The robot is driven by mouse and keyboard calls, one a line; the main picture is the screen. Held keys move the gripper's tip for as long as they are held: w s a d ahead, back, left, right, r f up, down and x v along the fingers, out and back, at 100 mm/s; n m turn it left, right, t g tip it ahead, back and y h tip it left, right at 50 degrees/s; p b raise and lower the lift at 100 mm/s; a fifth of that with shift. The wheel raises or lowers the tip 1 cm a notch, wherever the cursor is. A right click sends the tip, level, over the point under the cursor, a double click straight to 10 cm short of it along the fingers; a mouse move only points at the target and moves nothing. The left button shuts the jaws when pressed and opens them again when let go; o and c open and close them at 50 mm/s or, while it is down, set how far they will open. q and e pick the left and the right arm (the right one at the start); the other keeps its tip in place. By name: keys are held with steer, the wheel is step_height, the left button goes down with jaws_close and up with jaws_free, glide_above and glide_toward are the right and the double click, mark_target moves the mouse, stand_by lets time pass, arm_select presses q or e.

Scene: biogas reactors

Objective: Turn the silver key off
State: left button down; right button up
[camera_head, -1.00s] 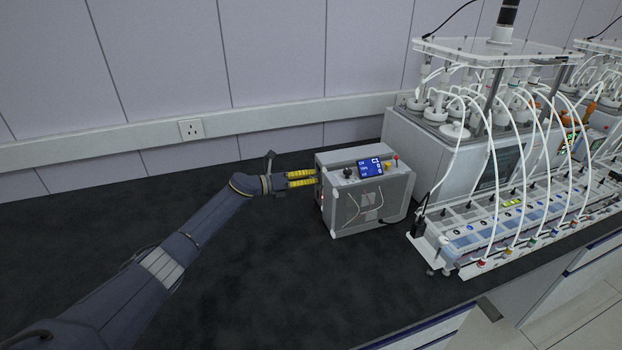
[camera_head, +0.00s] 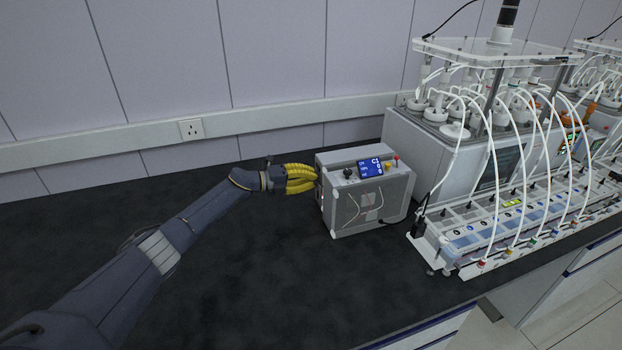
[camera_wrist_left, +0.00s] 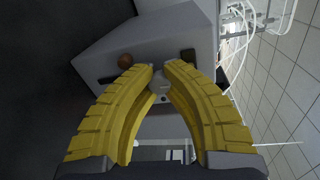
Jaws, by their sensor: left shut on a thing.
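A grey box-shaped device (camera_head: 352,211) stands on the dark bench, with a small blue display (camera_head: 370,168) on its top edge. My left gripper (camera_head: 314,178) reaches its left side with yellow fingers. In the left wrist view the gripper (camera_wrist_left: 158,78) is shut with its fingertips on a small silver key (camera_wrist_left: 159,88) on the device's side panel. The fingertips hide part of the key, and its exact angle is hard to tell. A round brownish knob (camera_wrist_left: 125,61) sits to the left of the fingertips. My right gripper is not in view.
A large reactor unit (camera_head: 455,145) with many white tubes stands to the right of the device. A long panel of small valves (camera_head: 490,232) lies in front of it. The bench (camera_head: 235,285) left and front of the device is clear. A wall socket (camera_head: 190,130) is behind.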

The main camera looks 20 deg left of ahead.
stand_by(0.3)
arm_select(q)
steer(key=c, duration=1.2)
jaws_free()
steer(key=shift+c, duration=0.2)
steer(key=v, duration=1.2)
steer(key=shift+a+f, duration=0.1)
